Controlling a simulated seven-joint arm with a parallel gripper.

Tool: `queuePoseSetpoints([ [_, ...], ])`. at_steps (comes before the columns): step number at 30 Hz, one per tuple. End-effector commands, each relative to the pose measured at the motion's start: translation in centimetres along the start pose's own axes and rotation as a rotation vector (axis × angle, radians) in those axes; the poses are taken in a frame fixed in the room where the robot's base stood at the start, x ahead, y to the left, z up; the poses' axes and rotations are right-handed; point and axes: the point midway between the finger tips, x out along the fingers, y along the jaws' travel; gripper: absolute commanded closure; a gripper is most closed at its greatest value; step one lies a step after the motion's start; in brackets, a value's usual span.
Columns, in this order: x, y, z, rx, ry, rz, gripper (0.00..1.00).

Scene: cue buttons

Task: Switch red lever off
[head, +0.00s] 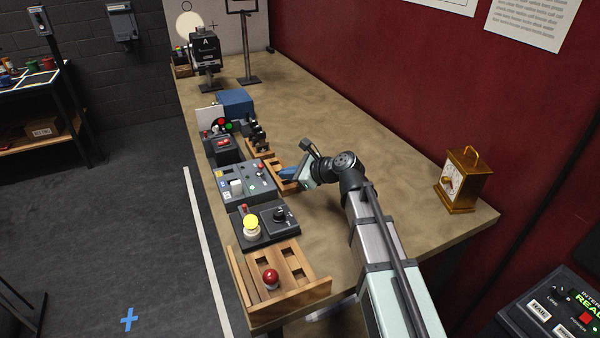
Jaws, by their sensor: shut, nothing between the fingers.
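Several small red controls show in the head view, and I cannot tell for certain which is the red lever. A red switch (222,143) sits on a dark box towards the far end of the row. A small red-tipped control (262,167) is on the grey panel (231,199). A small red upright piece (244,208) stands behind the yellow button (251,224). My gripper (284,176) is shut and empty, just right of the grey panel. Its fingertips are small and partly hidden, and contact cannot be told.
A blue box (235,102) and a black device (206,52) stand farther back. A brass clock (461,181) is at the right. The table's right middle is clear.

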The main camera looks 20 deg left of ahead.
Motion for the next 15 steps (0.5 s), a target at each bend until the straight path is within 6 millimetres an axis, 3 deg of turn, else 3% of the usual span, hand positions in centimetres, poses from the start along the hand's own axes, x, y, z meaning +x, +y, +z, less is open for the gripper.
queuePoseSetpoints([
  [2, 1.5, -0.1, 0.0, 0.0, 0.0, 0.002, 1.0],
  [6, 2.7, -0.1, 1.5, -0.002, 0.0, 0.001, 1.0],
  [15, 3.9, 0.0, 2.8, 0.0, 0.0, 0.0, 1.0],
])
